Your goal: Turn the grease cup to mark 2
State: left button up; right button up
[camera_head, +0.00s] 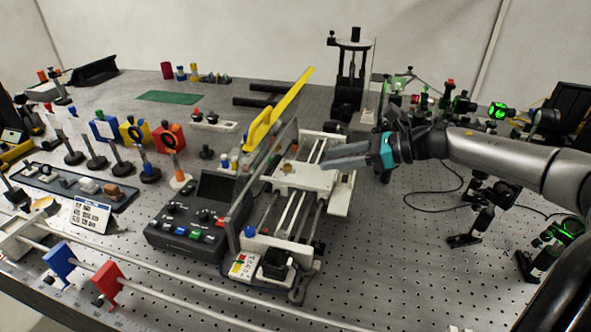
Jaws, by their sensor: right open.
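My right gripper (328,160) comes in from the right, with a teal band at its wrist and its grey fingers pointing left. It is open and empty, over the right part of a white-framed machine (293,179) with rails and a carriage. I cannot tell for certain which part is the grease cup, and no mark 2 is legible. A small blue ball (250,231) is at the machine's front left. A white piece with a blue top (224,161) is near its back left. My left gripper is not in view.
A yellow arm (274,116) rises along the machine's left side. A dark control box (190,230) stands at its left. A tall black stand (350,75) is behind. Optics with cables (470,215) stand at the right. Perforated bench (390,265) is clear at front right.

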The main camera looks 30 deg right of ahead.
aim_at(290, 165)
jog(key=shift+x, duration=4.9)
jog(key=shift+r, duration=0.1)
grip_shut()
